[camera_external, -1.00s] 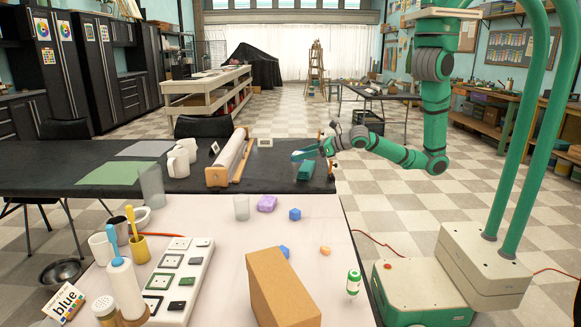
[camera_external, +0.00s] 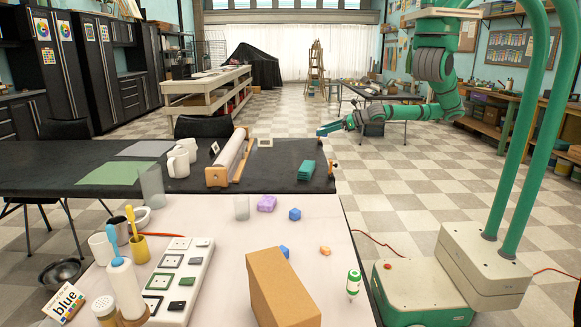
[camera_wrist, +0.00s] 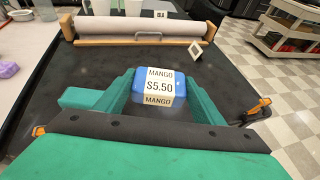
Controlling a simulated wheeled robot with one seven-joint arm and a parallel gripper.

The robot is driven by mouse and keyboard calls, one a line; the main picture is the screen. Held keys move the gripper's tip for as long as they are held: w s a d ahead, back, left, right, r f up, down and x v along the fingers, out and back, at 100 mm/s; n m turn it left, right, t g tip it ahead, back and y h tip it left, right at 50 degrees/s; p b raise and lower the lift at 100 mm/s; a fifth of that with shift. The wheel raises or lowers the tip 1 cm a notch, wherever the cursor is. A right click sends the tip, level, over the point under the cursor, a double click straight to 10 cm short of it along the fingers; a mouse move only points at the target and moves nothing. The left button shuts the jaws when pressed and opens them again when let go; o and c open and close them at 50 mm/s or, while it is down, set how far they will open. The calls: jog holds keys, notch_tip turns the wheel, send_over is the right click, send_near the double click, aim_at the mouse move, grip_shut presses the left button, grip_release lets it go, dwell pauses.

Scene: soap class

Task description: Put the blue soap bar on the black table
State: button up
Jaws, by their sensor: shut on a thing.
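In the external view my gripper (camera_external: 326,131) is in the air above the far right end of the black table (camera_external: 60,183), and the soap is too small to make out there. The table's dark top also shows beyond the soap in the wrist view (camera_wrist: 75,63).
A teal block (camera_external: 307,170) lies on the black table's right end, near a roll on a wooden stand (camera_external: 229,160). White mugs (camera_external: 179,162) stand further left. The nearer white table (camera_external: 215,265) holds a purple bar (camera_external: 267,203), small cubes and a cardboard box (camera_external: 281,290).

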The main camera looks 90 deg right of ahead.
jog(key=shift+n+y, duration=0.5)
jog(key=shift+y, duration=0.1)
jog(key=d+r, duration=0.1)
jog(key=r, duration=0.4)
jog(key=d+r, duration=0.1)
jog(key=r, duration=0.1)
jog(key=shift+w+d+r, duration=0.1)
jog(key=shift+d+r, duration=0.1)
jog(key=shift+d, duration=0.15)
jog(key=f, duration=0.8)
jog(key=shift+w+d, duration=0.1)
jog(key=shift+w, duration=0.15)
jog(key=shift+w+d+f, duration=0.1)
jog(key=shift+f, duration=0.15)
jog(key=w+d+f, duration=0.5)
jog(key=w+d, duration=0.1)
jog(key=w, duration=0.1)
send_over(301, 154)
notch_tip(301, 154, down, 4)
jog(key=shift+s+a+f, duration=0.1)
jog(key=shift+a+f, duration=0.05)
jog(key=shift+f, duration=0.3)
jog(key=shift+w+f, duration=0.2)
jog(key=shift+f, duration=1.35)
